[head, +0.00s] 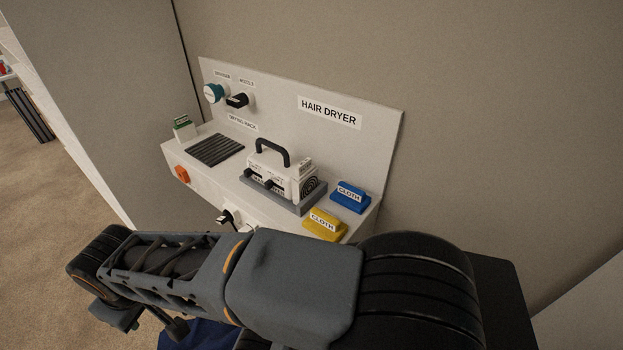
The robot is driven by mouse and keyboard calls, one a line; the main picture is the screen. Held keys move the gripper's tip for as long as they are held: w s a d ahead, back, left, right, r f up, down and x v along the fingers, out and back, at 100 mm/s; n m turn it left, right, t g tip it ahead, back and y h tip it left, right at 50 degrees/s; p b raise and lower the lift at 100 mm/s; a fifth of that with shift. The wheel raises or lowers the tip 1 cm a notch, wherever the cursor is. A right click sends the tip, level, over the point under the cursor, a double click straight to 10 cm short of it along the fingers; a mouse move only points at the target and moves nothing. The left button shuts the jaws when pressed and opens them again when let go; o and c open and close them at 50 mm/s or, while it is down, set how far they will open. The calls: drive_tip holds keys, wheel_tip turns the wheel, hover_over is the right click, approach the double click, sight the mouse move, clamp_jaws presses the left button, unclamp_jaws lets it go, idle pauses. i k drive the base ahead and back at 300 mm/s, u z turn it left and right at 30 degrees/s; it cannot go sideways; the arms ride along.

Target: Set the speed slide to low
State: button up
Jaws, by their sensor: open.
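The hair dryer (297,183) is a white boxy unit with a black carry handle (272,148) and a round dark grille on its right end. It sits on a grey base on the white bench in the head view. Its front has small labels and dark controls low down. The print is too small to read, so I cannot tell which control is the speed slide or where it is set. My arm crosses the foreground below the bench, apart from the dryer.
A dark ribbed mat (216,149) lies left of the dryer. A blue cloth block (350,198) and a yellow one (325,225) lie right. Carpet is clear at left.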

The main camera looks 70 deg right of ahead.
sight(269, 184)
drive_tip(key=z, duration=2.2)
